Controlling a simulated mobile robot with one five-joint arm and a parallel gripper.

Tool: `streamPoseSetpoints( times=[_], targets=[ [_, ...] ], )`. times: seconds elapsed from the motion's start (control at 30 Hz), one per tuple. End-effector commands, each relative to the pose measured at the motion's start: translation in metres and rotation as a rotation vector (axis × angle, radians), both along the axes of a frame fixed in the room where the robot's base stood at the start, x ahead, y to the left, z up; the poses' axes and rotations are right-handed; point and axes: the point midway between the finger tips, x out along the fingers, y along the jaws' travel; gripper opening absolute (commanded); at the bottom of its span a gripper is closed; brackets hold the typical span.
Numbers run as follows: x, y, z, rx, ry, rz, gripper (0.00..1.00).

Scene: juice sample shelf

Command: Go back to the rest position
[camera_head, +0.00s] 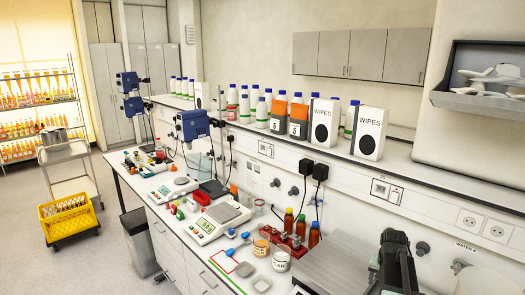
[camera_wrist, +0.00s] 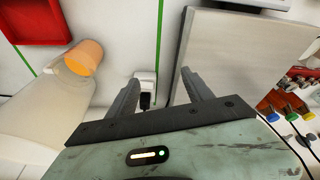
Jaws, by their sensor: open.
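In the wrist view my gripper (camera_wrist: 160,78) has its two dark fingers spread apart, with nothing held between them. Beyond the fingers is a pale surface with a white fitting and black plug (camera_wrist: 147,92). A pale container with an orange top (camera_wrist: 85,57) lies to the left of the fingers, apart from them. A large grey panel (camera_wrist: 240,50) is to the right. In the head view a dark jointed shape (camera_head: 397,262) stands at the lower right; I cannot make out fingers on it.
The bench carries scales (camera_head: 215,222), brown bottles in a red rack (camera_head: 288,222) and beakers (camera_head: 281,260). Bottles and two WIPES boxes (camera_head: 369,133) line the ledge behind. A bin (camera_head: 138,243), yellow crate (camera_head: 68,218) and trolley (camera_head: 75,170) stand on the left floor, with free floor around.

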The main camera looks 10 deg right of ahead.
Motion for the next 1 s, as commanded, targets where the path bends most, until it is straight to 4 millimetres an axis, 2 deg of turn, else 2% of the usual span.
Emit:
streamPoseSetpoints(
  times=[0.03, 0.17, 0.2, 0.3, 0.4, 0.57, 0.6, 0.63, 1.0],
  targets=[
    [0.000, 0.031, -0.001, 0.008, 0.013, 0.049, 0.59],
    [-0.002, 0.117, -0.003, 0.028, 0.055, 0.196, 0.59],
    [-0.005, 0.145, -0.004, 0.034, 0.069, 0.245, 0.59],
    [-0.016, 0.205, -0.005, 0.049, 0.103, 0.357, 0.59],
    [-0.030, 0.256, -0.006, 0.058, 0.134, 0.454, 0.59],
    [-0.058, 0.324, -0.007, 0.069, 0.180, 0.599, 0.59],
    [-0.061, 0.330, -0.021, 0.071, 0.188, 0.614, 0.59],
    [-0.061, 0.326, -0.036, 0.073, 0.191, 0.608, 0.59],
    [-0.076, 0.328, -0.146, 0.088, 0.236, 0.600, 0.59]
  ],
)
